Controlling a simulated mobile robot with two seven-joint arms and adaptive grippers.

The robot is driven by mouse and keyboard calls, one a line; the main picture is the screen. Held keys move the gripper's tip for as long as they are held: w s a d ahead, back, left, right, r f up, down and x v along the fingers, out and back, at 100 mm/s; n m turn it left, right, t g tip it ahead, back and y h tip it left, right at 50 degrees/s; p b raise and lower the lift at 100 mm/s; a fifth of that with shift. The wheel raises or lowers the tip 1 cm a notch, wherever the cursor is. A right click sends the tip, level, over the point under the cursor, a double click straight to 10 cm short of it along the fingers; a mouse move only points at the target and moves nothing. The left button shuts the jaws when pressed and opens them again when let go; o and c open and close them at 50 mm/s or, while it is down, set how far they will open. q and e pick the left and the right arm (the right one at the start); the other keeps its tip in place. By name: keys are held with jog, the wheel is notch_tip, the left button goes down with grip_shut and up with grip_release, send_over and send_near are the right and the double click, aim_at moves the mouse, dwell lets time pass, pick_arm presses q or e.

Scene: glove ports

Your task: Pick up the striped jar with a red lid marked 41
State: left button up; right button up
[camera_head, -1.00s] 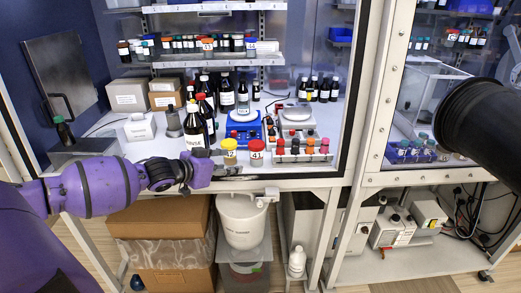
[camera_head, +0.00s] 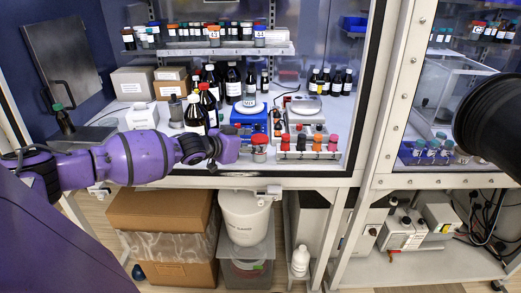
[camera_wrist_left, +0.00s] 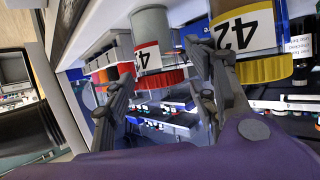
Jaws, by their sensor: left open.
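The red-lidded jar (camera_head: 259,141) stands at the front edge of the cabinet floor, just right of my left gripper (camera_head: 238,148), which partly covers it. In the left wrist view the same jar (camera_wrist_left: 151,27) appears upside down with a white, red-edged label; its stripes are not clear. It shows in the gap between the two fingers of my left gripper (camera_wrist_left: 158,60), which are apart and not closed on it. A yellow-lidded jar marked 42 (camera_wrist_left: 240,15) is beside it, behind the right-hand finger; my gripper hides it in the head view. My right gripper is not visible.
A rack of small capped bottles (camera_head: 308,154) stands close right of the red-lidded jar. Dark bottles (camera_head: 196,115) and a blue stirrer (camera_head: 247,117) stand behind. A frame post (camera_head: 378,100) bounds the opening at right.

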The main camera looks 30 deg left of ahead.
aim_at(256, 139)
pick_arm(q)
jog(key=x, duration=0.4)
jog(key=shift+s+f+b, duration=0.15)
jog(key=shift+b, duration=0.2)
jog(key=shift+w, duration=0.3)
jog(key=shift+s, duration=0.1)
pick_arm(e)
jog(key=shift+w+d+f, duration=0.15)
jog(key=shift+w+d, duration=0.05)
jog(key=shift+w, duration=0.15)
pick_arm(q)
jog(key=c, duration=0.9)
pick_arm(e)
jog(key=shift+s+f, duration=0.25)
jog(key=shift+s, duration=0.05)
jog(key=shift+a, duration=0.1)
